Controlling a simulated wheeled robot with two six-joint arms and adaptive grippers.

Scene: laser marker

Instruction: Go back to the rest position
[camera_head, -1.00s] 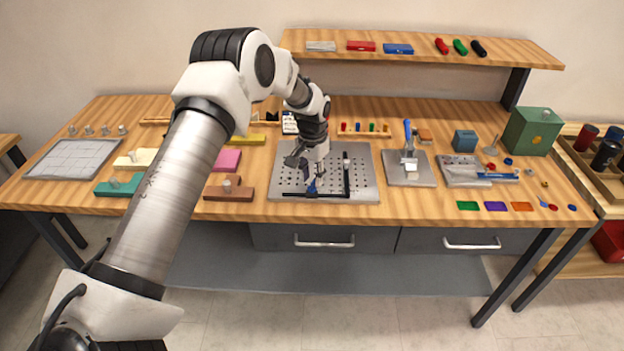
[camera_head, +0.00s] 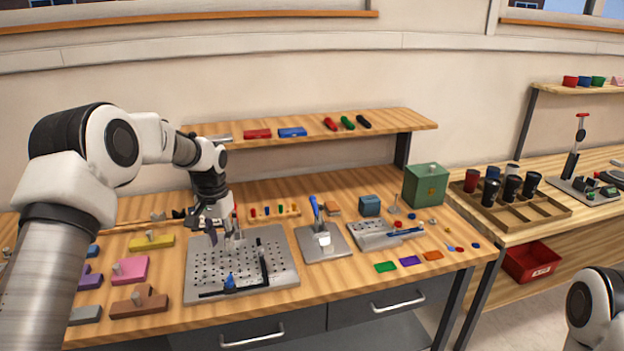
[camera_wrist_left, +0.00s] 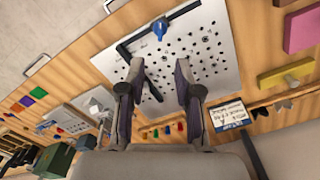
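My left gripper (camera_head: 226,236) is above the back left part of a grey perforated plate (camera_head: 203,270). In the left wrist view its two fingers (camera_wrist_left: 158,70) are apart with nothing between them but the plate below. A blue knob (camera_head: 230,281) stands on the plate near its front, by a black L-shaped rail (camera_head: 264,262). The knob also shows in the left wrist view (camera_wrist_left: 160,29), clear of the fingers. Part of my right arm shows at the lower right edge of the head view; its gripper is out of the frame.
A wooden shelf (camera_head: 300,135) rises behind the table. A green box (camera_head: 426,185) stands at the table's right end. A small fixture with a blue handle (camera_head: 316,210) is right of the plate. Pink (camera_head: 130,270) and brown blocks (camera_head: 139,302) lie to its left.

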